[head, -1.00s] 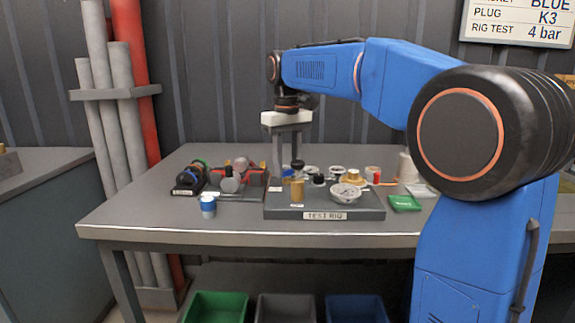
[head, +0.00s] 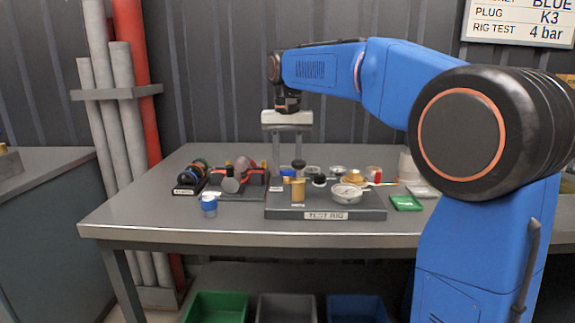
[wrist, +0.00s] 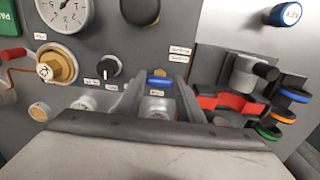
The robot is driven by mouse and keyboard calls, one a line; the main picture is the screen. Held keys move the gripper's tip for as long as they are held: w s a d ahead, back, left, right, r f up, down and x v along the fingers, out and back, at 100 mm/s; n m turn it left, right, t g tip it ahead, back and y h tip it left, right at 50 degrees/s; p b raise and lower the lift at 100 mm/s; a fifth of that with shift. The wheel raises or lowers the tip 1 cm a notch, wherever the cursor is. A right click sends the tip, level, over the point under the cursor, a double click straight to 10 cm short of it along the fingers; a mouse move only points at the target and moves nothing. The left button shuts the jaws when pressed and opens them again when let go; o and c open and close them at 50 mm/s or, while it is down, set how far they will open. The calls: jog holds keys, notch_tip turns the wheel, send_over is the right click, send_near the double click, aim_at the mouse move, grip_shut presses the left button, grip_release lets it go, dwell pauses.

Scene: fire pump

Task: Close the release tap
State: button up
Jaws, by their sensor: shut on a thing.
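The test rig (head: 280,212) is a grey block on the bench. A small tap with a blue handle (wrist: 160,80) sits at its back left in the wrist view's lower middle; the label beside it is too small to read. My gripper (wrist: 161,86) points down, with one finger on each side of the blue handle, shut on it. In the head view my gripper (head: 286,165) stands over the rig's back left, its tips partly hidden by parts in front. A black knob (wrist: 109,66) sits close by on the rig.
The gauge (head: 347,193), brass fitting (wrist: 57,66) and black-topped brass cylinder (head: 298,189) stand near the gripper.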

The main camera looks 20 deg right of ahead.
aim_at(288, 171)
dwell(0.4)
jog(key=o, duration=1.1)
jog(key=shift+c, duration=0.2)
notch_tip(288, 171, up, 18)
jog(key=shift+f, duration=0.25)
jog(key=shift+s, duration=0.1)
